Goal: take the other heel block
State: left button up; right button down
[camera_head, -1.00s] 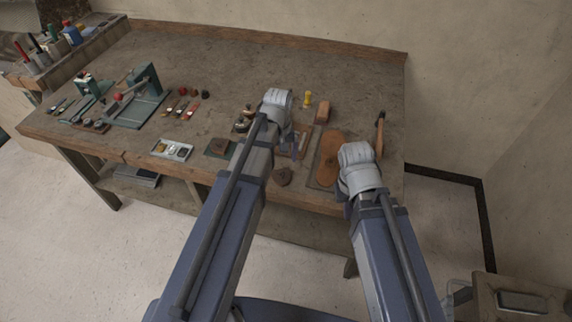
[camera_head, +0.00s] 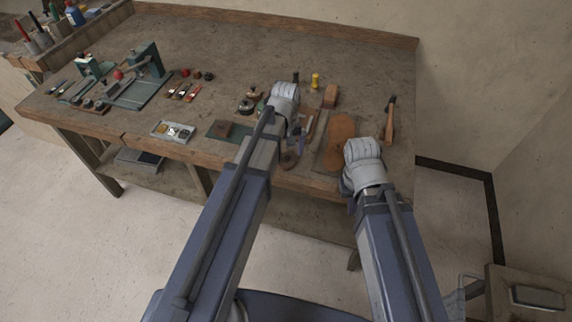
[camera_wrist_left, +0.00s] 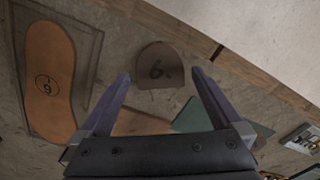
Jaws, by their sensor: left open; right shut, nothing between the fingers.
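A dark brown heel block (camera_wrist_left: 158,66), D-shaped and marked "6.", lies flat on the bench in the left wrist view, ahead of and between my open left fingers (camera_wrist_left: 160,78). Nothing is held between them. In the head view the heel block (camera_head: 289,160) lies near the front edge, partly hidden by my left gripper (camera_head: 297,140). Another brown block (camera_head: 223,128) sits on a green mat (camera_head: 213,134) left of that gripper. My right gripper (camera_head: 346,186) is at the front edge beside the sole; its jaws are mostly hidden behind the wrist and are shut, empty.
An orange-brown sole (camera_head: 341,134) lies on a board; it also shows in the left wrist view (camera_wrist_left: 48,80). A hammer (camera_head: 390,119) lies to the right, a small parts tray (camera_head: 172,131) to the left. A wooden block (camera_head: 330,95) stands behind. The bench's back middle is clear.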

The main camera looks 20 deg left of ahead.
aim_at(286, 159)
pick_arm(q)
notch_tip(286, 159, down, 2)
jog(key=shift+f+b, duration=0.15)
jog(key=shift+b, duration=0.45)
pick_arm(e)
notch_tip(286, 159, down, 2)
jog(key=shift+f, duration=0.1)
pick_arm(q)
jog(key=c, duration=1.2)
jog(key=shift+o, duration=0.2)
